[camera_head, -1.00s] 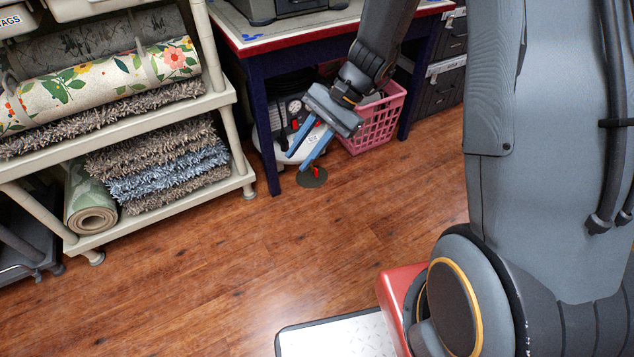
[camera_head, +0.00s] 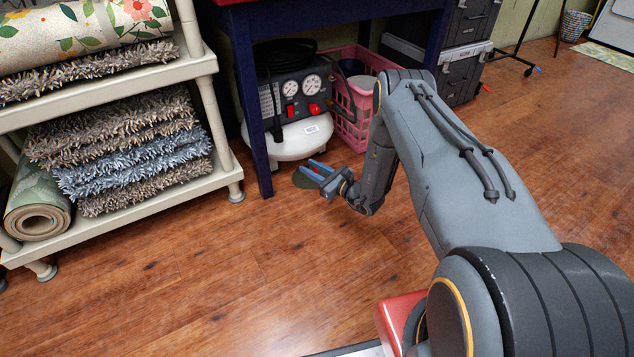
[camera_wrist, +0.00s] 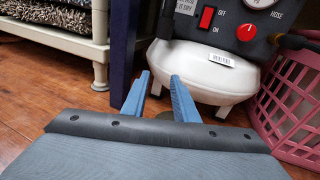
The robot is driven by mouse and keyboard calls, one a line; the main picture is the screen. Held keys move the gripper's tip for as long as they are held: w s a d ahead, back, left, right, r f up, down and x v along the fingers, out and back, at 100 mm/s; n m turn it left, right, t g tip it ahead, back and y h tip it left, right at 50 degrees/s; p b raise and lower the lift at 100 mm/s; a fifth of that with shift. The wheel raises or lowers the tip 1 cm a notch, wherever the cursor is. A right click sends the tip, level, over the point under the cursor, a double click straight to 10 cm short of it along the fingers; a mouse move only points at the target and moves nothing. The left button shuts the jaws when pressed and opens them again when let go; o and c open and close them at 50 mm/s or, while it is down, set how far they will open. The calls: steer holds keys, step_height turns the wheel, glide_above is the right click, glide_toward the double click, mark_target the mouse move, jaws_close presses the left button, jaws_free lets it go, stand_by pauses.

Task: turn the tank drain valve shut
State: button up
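The white compressor tank (camera_head: 297,142) stands on the floor under the table, with its gauge panel on top. It also shows in the wrist view (camera_wrist: 205,72), with a small label on its front. My gripper (camera_head: 314,170) is low, near the floor in front of the tank. In the wrist view, my gripper (camera_wrist: 160,78) has its two blue fingers apart, with nothing visible held between them, and they point toward the tank's lower part. I cannot make out the drain valve in either current view.
A table leg (camera_head: 251,120) stands just left of the tank. A pink basket (camera_head: 352,122) is close on the right. A shelf (camera_head: 150,215) with rugs is further left. The wooden floor in front is clear.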

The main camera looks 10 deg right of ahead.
mark_target(317, 171)
steer(key=d+f+m+t+h+b, duration=0.1)
steer(key=d+f, duration=0.1)
steer(key=f, duration=0.1)
steer(key=d+f+m+t+h+b, duration=0.1)
steer(key=d+f, duration=0.1)
steer(key=f, duration=0.2)
steer(key=d+f+m+t+h+b, duration=0.1)
steer(key=d+f+h, duration=0.1)
steer(key=f, duration=0.1)
steer(key=shift+w+d+f+m, duration=0.35)
steer(key=shift+w+m, duration=0.05)
steer(key=shift+w+d+f, duration=0.1)
steer(key=shift+w, duration=0.1)
steer(key=b+x, duration=0.4)
steer(key=x, duration=0.3)
steer(key=shift+w, duration=0.15)
steer(key=shift+c, duration=0.6)
jaws_close()
